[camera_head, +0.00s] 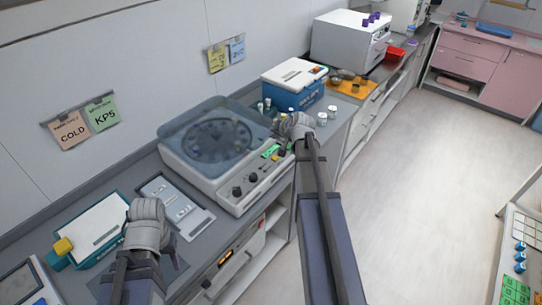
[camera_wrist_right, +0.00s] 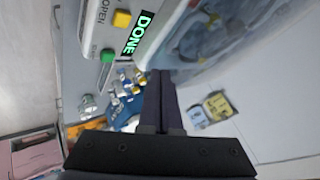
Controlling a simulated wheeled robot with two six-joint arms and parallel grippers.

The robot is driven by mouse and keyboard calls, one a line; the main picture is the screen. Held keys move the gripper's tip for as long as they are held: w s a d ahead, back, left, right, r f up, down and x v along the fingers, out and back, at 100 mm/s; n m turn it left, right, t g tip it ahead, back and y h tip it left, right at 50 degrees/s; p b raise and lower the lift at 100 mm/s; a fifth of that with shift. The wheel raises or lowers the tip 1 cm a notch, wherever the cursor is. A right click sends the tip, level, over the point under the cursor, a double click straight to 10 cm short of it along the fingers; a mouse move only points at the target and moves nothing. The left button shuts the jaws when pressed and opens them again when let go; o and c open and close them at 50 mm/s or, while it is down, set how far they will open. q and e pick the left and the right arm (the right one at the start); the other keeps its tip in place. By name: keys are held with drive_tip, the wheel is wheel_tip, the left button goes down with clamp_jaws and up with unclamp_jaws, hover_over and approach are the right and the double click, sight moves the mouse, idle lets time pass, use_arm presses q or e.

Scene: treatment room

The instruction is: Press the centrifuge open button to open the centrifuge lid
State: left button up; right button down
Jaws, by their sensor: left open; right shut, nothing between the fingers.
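The centrifuge (camera_head: 193,168) stands on the counter, its clear bluish lid (camera_head: 215,135) down over the dark rotor. In the right wrist view its front panel shows the printed word OPEN, a green button (camera_wrist_right: 107,55), a yellow button (camera_wrist_right: 122,19) and a green display (camera_wrist_right: 138,33) reading DONE. My right gripper (camera_head: 296,124) is shut and empty at the panel's right end; its fingers (camera_wrist_right: 160,78) are apart from the buttons in the wrist view. My left gripper (camera_head: 148,208) is open, left of the centrifuge above the counter; its fingertips are hard to make out.
A white-and-teal device (camera_head: 98,230) lies near my left gripper, with a grey panel (camera_head: 178,205) beside it. A blue box (camera_head: 292,88) with a white top and small jars (camera_head: 332,112) stand beyond the centrifuge.

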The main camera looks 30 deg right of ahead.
sight(276, 160)
drive_tip(key=shift+d+r, duration=0.1)
drive_tip(key=shift+d, duration=0.2)
wheel_tip(276, 160, down, 9)
drive_tip(key=b, duration=0.9)
idle(1.9)
drive_tip(key=shift+f+b, duration=0.3)
drive_tip(key=shift+f, duration=0.05)
drive_tip(key=shift+f+b, duration=0.5)
drive_tip(key=shift+b, duration=0.05)
idle(0.6)
drive_tip(key=shift+r, duration=0.15)
drive_tip(key=shift+r+p, duration=0.8)
drive_tip(key=shift+p, duration=0.15)
